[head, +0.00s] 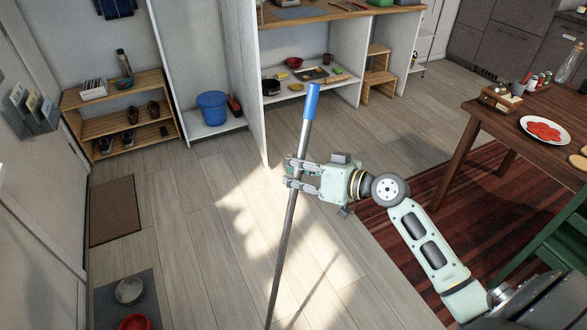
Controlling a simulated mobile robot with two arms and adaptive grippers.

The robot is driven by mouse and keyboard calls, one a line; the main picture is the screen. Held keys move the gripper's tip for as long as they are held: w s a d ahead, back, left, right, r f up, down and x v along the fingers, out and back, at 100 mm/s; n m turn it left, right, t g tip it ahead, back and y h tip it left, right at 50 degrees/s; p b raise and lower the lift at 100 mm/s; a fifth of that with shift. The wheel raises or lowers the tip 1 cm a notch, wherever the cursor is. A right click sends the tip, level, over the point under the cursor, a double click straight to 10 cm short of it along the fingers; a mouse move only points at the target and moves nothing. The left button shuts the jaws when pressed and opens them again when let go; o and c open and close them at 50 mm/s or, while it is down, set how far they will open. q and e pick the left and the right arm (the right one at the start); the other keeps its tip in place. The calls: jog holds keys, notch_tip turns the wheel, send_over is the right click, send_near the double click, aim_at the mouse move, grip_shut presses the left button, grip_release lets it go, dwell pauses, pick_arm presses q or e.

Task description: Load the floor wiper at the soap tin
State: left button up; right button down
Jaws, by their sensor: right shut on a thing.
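The floor wiper (291,220) is a long grey pole with a blue grip at its top end. It stands slightly tilted, its top leaning right, and its lower end is cut off by the bottom edge of the head view, so its head is hidden. My right gripper (291,173) is shut around the pole, below the blue grip. I cannot make out a soap tin for sure. My left gripper is not in view.
A grey mat (103,304) with a metal bowl (129,290) and a red bowl (135,323) lies at bottom left. A shoe rack (72,103), a blue bucket (212,108) and shelving stand behind. A wooden table (484,108) is right. The middle floor is clear.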

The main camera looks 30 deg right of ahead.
notch_tip(320, 180, up, 7)
jog(key=p, duration=0.4)
jog(key=shift+f, duration=0.1)
dwell(1.1)
notch_tip(320, 180, down, 7)
jog(key=b, duration=0.4)
jog(key=shift+b, duration=0.3)
